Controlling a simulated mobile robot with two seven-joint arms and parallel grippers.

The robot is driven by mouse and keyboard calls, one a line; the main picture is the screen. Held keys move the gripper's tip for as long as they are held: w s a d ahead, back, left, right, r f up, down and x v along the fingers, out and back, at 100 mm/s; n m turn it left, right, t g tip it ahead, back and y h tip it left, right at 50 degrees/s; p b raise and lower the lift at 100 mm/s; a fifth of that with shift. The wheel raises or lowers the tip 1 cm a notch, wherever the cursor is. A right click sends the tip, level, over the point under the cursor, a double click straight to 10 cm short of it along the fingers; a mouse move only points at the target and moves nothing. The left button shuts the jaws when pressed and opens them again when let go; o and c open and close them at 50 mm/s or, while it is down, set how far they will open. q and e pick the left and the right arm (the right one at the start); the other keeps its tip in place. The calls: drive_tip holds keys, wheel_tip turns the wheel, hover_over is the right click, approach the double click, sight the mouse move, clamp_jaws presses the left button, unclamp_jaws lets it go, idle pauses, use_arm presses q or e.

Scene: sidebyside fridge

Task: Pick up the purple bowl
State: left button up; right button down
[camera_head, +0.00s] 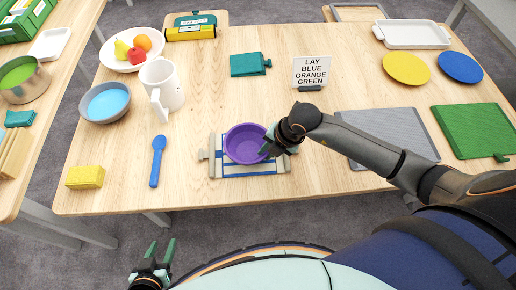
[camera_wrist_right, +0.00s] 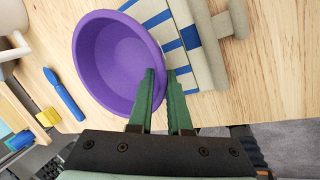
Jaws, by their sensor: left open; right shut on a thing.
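The purple bowl (camera_head: 243,143) is upright on or just above a blue-and-cream striped piece (camera_head: 250,169) near the table's front edge; I cannot tell whether they touch. My right gripper (camera_head: 270,144) is shut on the bowl's right rim. In the right wrist view the bowl (camera_wrist_right: 112,60) shows one green finger of the gripper (camera_wrist_right: 165,88) inside its wall and the other outside. My left gripper (camera_head: 160,252) is open and empty, low in front of the table.
A grey mat (camera_head: 390,132) lies under my right arm, and a green board (camera_head: 474,129) is further right. A sign (camera_head: 312,72) stands behind.

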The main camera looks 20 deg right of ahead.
drive_tip(key=shift+r, duration=0.4)
drive_tip(key=r, duration=0.3)
drive_tip(key=shift+s, duration=0.25)
drive_tip(key=s+r+p, duration=0.4)
drive_tip(key=s+r, duration=0.5)
drive_tip(key=s, duration=0.4)
drive_tip(key=shift+s+a+r, duration=0.15)
drive_tip(key=shift+s+a, duration=0.1)
drive_tip(key=shift+a, duration=0.2)
